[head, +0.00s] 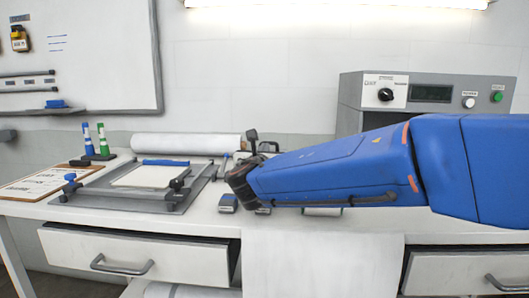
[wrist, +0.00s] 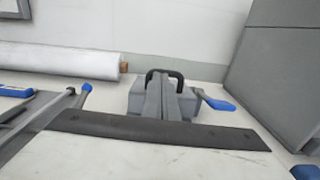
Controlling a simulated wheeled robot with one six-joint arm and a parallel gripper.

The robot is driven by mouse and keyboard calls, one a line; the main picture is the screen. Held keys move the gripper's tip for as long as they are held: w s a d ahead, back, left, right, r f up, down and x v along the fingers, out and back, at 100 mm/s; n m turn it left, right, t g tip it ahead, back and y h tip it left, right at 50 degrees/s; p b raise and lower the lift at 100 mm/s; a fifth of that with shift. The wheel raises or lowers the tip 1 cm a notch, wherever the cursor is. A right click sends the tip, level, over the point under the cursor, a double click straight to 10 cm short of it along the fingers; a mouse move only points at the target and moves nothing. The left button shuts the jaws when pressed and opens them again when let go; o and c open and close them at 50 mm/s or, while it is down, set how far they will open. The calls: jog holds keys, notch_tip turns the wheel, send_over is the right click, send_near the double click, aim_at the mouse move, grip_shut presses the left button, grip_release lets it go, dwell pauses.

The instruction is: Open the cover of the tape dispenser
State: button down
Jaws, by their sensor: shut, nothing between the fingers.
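In the wrist view, a grey box-shaped unit that looks like the tape dispenser (wrist: 136,98) stands on the white bench top. A black arched handle (wrist: 178,75) shows on its top, and a blue-tipped lever (wrist: 218,103) sticks out to its right. My gripper (wrist: 162,78) points at it with its two grey fingers together and empty. The fingers overlap the middle of the box and the handle in the picture. I cannot tell whether they touch.
A white roll (head: 187,147) lies at the back of the bench. A grey press frame (head: 110,207) with blue knobs stands at left. A grey control cabinet (head: 350,94) stands behind my arm. A drawer (head: 160,255) sits slightly open at front left.

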jog(key=shift+w+r, duration=0.1)
jog(key=shift+r, duration=0.15)
jog(key=shift+w+r+g, duration=0.5)
jog(key=shift+w+r, duration=0.15)
jog(key=shift+r, duration=0.35)
jog(key=shift+w+r+g, duration=0.5)
jog(key=shift+w+r, duration=0.1)
jog(key=shift+r, duration=0.35)
jog(key=shift+w+r+g, duration=0.5)
jog(key=shift+w+r, duration=0.15)
jog(key=shift+r, duration=0.35)
jog(key=w+r+g, duration=0.3)
jog(key=w+g, duration=0.1)
jog(key=w, duration=0.9)
jog(key=shift+w+d, duration=0.15)
jog(key=shift+d, duration=0.15)
jog(key=shift+r, duration=0.1)
